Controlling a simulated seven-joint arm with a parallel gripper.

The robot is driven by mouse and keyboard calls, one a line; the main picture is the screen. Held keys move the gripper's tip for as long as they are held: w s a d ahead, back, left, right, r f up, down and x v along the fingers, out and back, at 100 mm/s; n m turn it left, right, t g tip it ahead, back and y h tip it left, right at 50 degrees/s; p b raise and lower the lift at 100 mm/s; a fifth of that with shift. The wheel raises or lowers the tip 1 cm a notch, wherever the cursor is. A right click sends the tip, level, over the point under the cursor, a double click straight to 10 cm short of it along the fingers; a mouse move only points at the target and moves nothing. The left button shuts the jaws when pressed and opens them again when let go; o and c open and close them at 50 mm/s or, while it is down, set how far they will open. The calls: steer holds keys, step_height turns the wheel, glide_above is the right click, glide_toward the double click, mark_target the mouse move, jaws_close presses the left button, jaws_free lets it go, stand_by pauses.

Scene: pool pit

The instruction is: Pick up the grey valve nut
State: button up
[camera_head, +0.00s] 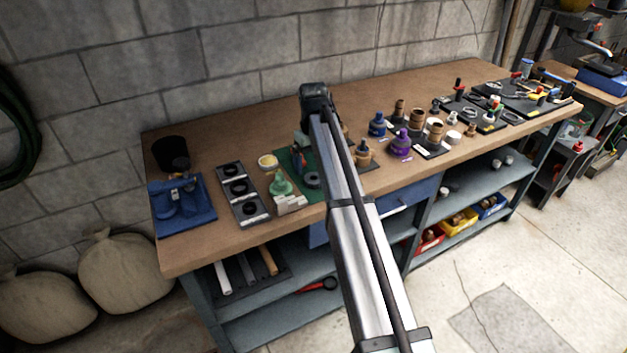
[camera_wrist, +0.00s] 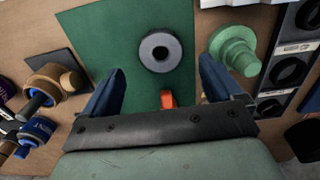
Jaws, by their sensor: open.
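The grey valve nut (camera_wrist: 146,51) is a thick ring with a dark centre hole. It lies flat on a green mat (camera_wrist: 75,20) in the wrist view, and in the head view it shows (camera_head: 312,181) near the mat's front part. My gripper (camera_wrist: 162,68) is open and empty, its two blue fingers wide apart. In the wrist view the nut appears between and just beyond the fingertips, with no contact visible. An orange piece (camera_wrist: 167,98) shows between the fingers. In the head view my arm hides much of the gripper and part of the mat.
A green valve-like part (camera_wrist: 236,52) stands close beside the right finger in the wrist view. Black trays with round parts (camera_head: 238,190) and a blue vise-like tool (camera_head: 180,208) lie farther left on the workbench (camera_head: 260,120). Brass fittings (camera_wrist: 50,82) and purple and blue parts stand on the other side.

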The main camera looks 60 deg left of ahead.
mark_target(313, 175)
step_height(313, 175, down, 5)
steer(key=shift+s+d+r, duration=0.1)
steer(key=shift+d, duration=0.05)
steer(key=c, duration=1.1)
